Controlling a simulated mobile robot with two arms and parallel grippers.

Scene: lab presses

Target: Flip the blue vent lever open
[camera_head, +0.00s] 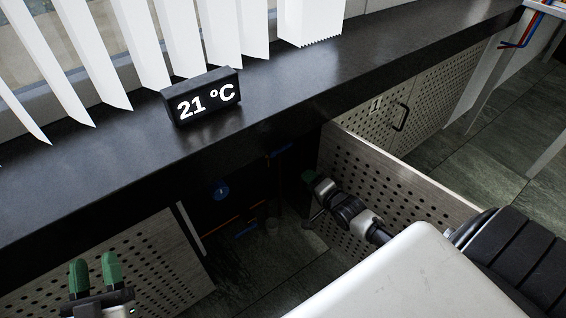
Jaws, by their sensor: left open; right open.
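I cannot tell for certain which of these is the vent lever. My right gripper (311,192) is open at the cupboard mouth, by the open door, right of and below the thin bar and apart from it. My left gripper (96,272) is open with green fingertips up, at the lower left before a perforated panel.
An open perforated door (420,190) stands right of the cupboard, close behind my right arm. The black sill (300,95) overhangs the opening and carries a 21 °C display (202,97). White blinds (180,45) hang above it.

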